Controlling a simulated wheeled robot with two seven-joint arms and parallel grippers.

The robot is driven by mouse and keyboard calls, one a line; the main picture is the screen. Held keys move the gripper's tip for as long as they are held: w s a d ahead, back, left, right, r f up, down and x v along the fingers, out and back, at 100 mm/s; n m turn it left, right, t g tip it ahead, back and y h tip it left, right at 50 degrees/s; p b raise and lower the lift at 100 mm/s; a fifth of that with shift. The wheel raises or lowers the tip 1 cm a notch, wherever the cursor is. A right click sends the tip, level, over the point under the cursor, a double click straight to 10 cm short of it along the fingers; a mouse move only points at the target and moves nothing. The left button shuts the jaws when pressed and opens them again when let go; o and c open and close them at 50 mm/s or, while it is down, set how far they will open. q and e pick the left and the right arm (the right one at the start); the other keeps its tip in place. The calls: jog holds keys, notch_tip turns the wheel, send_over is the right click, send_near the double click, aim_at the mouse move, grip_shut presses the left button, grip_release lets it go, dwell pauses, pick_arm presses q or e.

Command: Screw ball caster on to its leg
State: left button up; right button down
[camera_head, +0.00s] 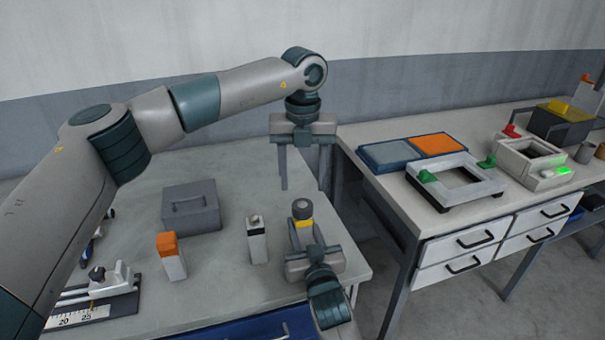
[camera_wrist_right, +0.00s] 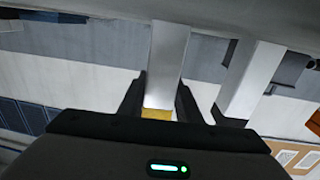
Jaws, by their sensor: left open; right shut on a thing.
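My right gripper (camera_head: 305,240) is at the table's right end, shut on a piece with a dark round top and a yellow band (camera_head: 303,207). The piece stands up out of its jaws; I cannot tell whether it is the caster, the leg or both. In the right wrist view its yellow part (camera_wrist_right: 158,114) shows between the dark fingers (camera_wrist_right: 160,100). My left gripper (camera_head: 304,185) is open and empty, pointing down above and behind the held piece, apart from it. Two pale posts (camera_wrist_right: 246,82) cross the right wrist view; I cannot tell what they are.
A white block with a dark top (camera_head: 257,240), an orange-topped block (camera_head: 171,256) and a grey handled box (camera_head: 191,207) stand on the table. A ruler fixture (camera_head: 95,295) lies front left. The right bench holds a pale frame (camera_head: 455,181) and trays (camera_head: 412,150).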

aim_at(303, 205)
pick_arm(q)
jog(key=n, duration=0.4)
jog(key=shift+r+n, duration=0.15)
jog(key=shift+n, duration=0.25)
jog(key=n, duration=0.4)
jog(key=shift+r, duration=0.1)
jog(key=n, duration=0.4)
jog(key=shift+r+n, duration=0.1)
jog(key=shift+n, duration=0.2)
jog(key=n, duration=0.4)
jog(key=shift+r, duration=0.1)
jog(key=shift+f, duration=4.05)
